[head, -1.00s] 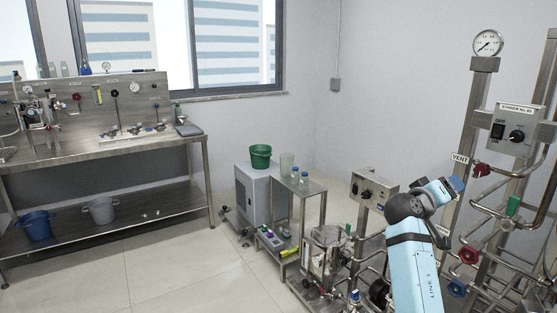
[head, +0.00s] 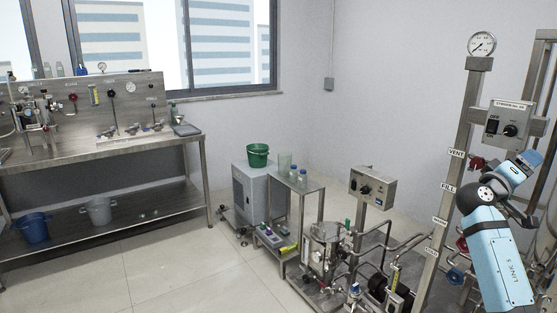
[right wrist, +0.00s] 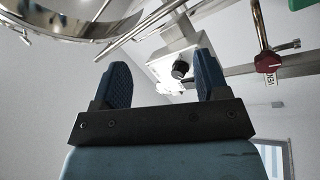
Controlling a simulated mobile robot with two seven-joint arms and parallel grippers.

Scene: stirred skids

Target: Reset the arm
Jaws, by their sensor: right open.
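My right arm (head: 497,255) comes in from the lower right of the head view, in front of the pipe rack. Its gripper is hard to make out there, near the upper end of the arm. In the right wrist view my right gripper (right wrist: 162,85) is open, with two dark blue padded fingers apart and nothing between them. Beyond the fingers is a control box with a black knob (right wrist: 180,70). My left gripper is not in view.
The stirrer control box (head: 514,124) and a steel post with a gauge (head: 481,44) stand close to my right arm. A red valve handle (right wrist: 268,62) shows in the right wrist view. The floor (head: 165,265) at the left front is clear.

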